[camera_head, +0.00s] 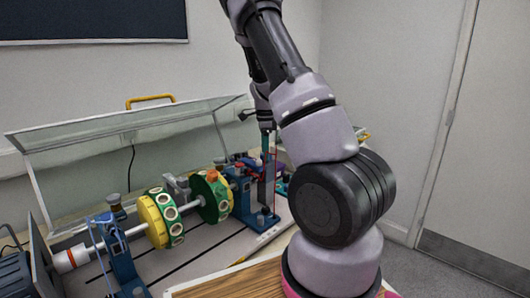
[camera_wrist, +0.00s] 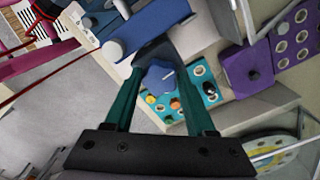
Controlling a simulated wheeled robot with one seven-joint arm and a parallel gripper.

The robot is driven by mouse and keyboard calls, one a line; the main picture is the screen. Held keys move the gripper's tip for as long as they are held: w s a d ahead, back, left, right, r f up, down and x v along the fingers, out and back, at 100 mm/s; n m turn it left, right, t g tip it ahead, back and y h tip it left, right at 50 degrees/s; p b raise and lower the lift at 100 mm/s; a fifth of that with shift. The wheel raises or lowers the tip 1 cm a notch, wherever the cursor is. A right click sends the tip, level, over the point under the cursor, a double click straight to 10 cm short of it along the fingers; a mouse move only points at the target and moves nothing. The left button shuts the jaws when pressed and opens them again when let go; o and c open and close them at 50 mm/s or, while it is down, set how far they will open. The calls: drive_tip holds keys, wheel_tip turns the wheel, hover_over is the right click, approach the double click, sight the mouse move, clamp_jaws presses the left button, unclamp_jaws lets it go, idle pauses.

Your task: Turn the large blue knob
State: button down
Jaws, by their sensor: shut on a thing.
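The large blue knob (camera_wrist: 160,80) shows in the wrist view with a pale pointer line on its face. My gripper (camera_wrist: 158,72) has its two teal fingers on either side of it and is shut on it. Behind the knob is a teal panel (camera_wrist: 205,72) with several sockets and small orange, yellow, green and black plugs or knobs. In the head view my gripper (camera_head: 268,150) points down at the right end of the rig. The blue knob cannot be made out there.
A shaft rig with a yellow disc (camera_head: 153,222), a green disc (camera_head: 206,200) and blue supports (camera_head: 121,262) stands left of my gripper. An open clear cover (camera_head: 120,118) rises behind it. A purple panel (camera_wrist: 246,70) lies beside the teal panel.

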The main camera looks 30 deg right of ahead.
drive_tip(key=shift+r+n, duration=0.1)
drive_tip(key=shift+n, duration=2)
drive_tip(key=shift+c, duration=1.1)
unclamp_jaws()
wheel_tip(320, 180, up, 11)
